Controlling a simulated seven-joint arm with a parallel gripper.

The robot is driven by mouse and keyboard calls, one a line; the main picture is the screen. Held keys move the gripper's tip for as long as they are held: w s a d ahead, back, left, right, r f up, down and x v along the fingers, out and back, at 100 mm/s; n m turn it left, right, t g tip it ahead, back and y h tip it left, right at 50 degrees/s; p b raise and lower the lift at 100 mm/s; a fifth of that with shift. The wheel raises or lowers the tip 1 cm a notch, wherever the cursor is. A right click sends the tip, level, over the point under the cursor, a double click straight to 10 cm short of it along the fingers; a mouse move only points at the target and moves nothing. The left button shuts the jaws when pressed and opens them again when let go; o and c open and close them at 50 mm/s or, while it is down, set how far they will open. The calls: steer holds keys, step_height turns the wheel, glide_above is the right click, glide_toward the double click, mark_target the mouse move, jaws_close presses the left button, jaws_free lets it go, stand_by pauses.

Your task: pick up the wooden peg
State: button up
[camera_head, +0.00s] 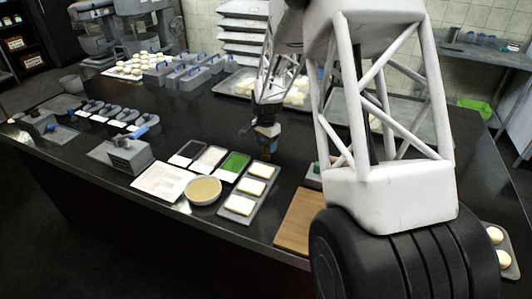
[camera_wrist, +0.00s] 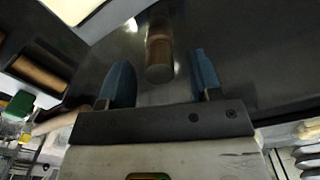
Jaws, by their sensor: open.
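My gripper (camera_wrist: 161,62) is open, with one blue finger on each side of the peg. Gaps show between the peg and both fingers, and nothing is held. In the head view my gripper (camera_head: 266,131) is low over the dark counter, behind the tray of pale blocks. A small brown shape at its tip is too small to tell clearly as the peg.
A tray of pale blocks (camera_head: 249,193), a round bowl (camera_head: 204,190) and a green-filled tray (camera_head: 235,163) lie in front of my gripper. A wooden board (camera_head: 296,222) lies at the counter's front edge. Grey bins (camera_head: 190,78) stand behind. Bare counter lies left of my gripper.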

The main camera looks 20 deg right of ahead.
steer(key=shift+f, duration=1.3)
steer(key=c, duration=1)
